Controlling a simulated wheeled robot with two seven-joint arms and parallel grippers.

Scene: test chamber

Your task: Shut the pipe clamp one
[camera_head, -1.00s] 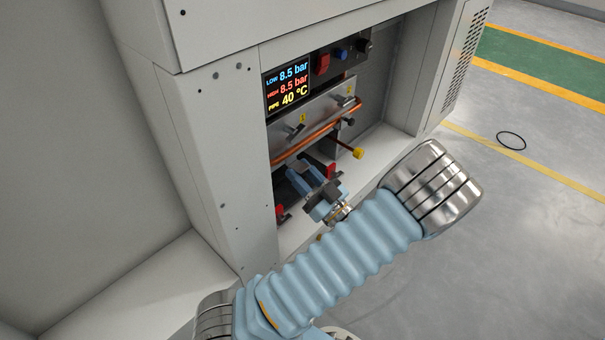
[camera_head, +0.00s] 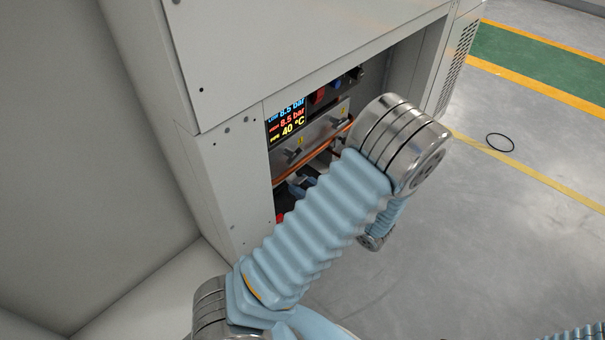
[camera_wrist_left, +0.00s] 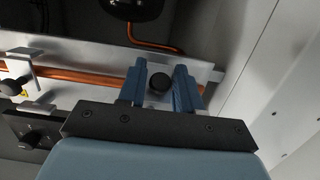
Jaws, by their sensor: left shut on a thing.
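Pipe clamp one (camera_head: 293,156) sits on the left part of the copper pipe (camera_head: 318,157), by a yellow tag, inside the open cabinet. My left gripper (camera_head: 301,187) reaches in below it and is mostly hidden by my own arm in the head view. In the left wrist view its two blue fingers (camera_wrist_left: 160,88) are either side of the black knob (camera_wrist_left: 159,82) of a clamp, shut on it. The rest of that clamp is hidden by the fingers. My right gripper is not in view.
The second clamp (camera_head: 339,123) is further right on the pipe; it also shows in the left wrist view (camera_wrist_left: 32,66). A display (camera_head: 287,122) and control knobs are above the pipe. The cabinet wall (camera_wrist_left: 252,80) is close beside my fingers. Open floor lies right.

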